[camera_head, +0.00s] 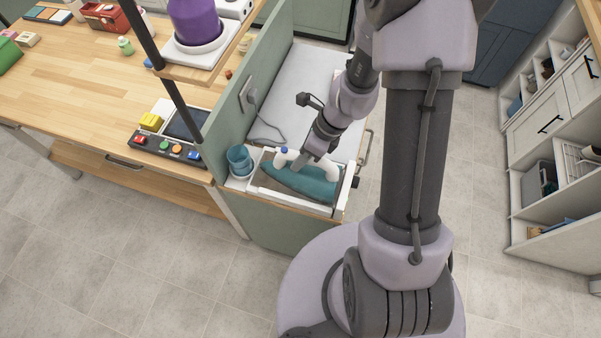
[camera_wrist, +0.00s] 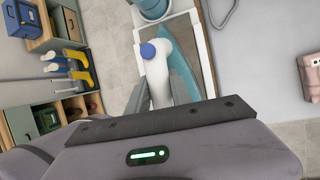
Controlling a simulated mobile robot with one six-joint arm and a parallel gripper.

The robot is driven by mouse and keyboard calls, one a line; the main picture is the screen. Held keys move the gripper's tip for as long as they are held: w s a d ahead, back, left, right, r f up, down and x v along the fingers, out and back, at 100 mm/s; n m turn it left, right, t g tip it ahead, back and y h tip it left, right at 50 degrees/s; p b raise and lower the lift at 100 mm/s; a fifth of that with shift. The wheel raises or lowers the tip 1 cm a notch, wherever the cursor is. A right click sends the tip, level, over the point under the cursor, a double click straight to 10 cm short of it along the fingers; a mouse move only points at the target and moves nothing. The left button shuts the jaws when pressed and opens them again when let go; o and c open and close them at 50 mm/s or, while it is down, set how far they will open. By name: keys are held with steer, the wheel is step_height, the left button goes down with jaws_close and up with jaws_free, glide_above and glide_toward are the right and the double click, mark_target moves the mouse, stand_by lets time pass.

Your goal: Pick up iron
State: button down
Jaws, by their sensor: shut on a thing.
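The iron (camera_head: 302,182) has a teal body and a white handle with a blue cap, and it rests in a white-rimmed tray at the near end of the ironing station. In the wrist view the iron's white handle (camera_wrist: 158,78) lies between the two grey fingers, and its teal body (camera_wrist: 190,55) shows to the right. My gripper (camera_head: 306,160) is shut on the handle; in the wrist view my gripper (camera_wrist: 160,92) has a finger on each side of it. The iron's underside is hidden, so I cannot tell whether it touches the tray.
A teal cup (camera_head: 239,160) stands just left of the tray (camera_head: 328,211). A green partition (camera_head: 228,97) rises beside the pale ironing surface (camera_head: 300,85). The wooden table (camera_head: 85,85) with a button panel (camera_head: 165,147) is to the left. Open floor lies in front.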

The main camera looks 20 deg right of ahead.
steer(key=shift+r, duration=0.1)
step_height(320, 180, up, 10)
steer(key=p, duration=0.3)
steer(key=c, duration=1.7)
jaws_free()
jaws_close()
